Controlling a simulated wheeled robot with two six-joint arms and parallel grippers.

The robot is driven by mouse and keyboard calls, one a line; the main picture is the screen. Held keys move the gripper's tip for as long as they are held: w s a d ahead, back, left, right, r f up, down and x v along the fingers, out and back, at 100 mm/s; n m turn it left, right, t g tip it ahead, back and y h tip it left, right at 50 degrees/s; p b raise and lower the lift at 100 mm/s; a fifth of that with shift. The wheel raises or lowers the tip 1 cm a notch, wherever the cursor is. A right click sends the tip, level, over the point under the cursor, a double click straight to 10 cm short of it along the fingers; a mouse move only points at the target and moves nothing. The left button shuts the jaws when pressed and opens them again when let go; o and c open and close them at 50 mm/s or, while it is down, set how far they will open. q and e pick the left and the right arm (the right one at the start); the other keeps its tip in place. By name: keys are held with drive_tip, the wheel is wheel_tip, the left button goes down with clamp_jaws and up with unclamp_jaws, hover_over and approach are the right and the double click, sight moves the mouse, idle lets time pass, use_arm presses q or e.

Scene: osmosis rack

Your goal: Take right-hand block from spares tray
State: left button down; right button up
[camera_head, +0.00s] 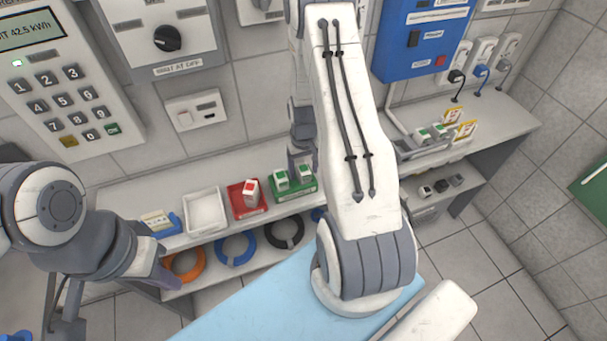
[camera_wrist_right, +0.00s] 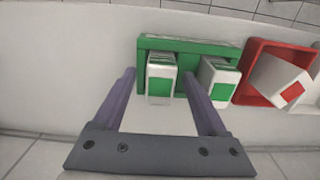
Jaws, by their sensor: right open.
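A green tray (camera_head: 296,194) on the bench holds two white blocks with green faces, a right-hand block (camera_head: 305,174) and a left-hand block (camera_head: 281,180). The right wrist view shows the tray (camera_wrist_right: 190,44) the other way round, with the right-hand block (camera_wrist_right: 161,78) on the left and the other block (camera_wrist_right: 217,82) on the right. My right gripper (camera_wrist_right: 160,80) is open, its purple fingers either side of the right-hand block's line. I cannot tell whether they touch it. My left arm is at the left; its fingers are unclear.
A red tray (camera_head: 236,208) with a tilted white-and-red block (camera_head: 251,192) stands beside the green tray. A white tray (camera_head: 206,212) and a blue holder (camera_head: 171,228) stand further left. Coloured rings lie on the lower shelf. The wall with panels rises close behind.

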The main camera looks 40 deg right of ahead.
clamp_jaws()
drive_tip(key=shift+r, duration=0.15)
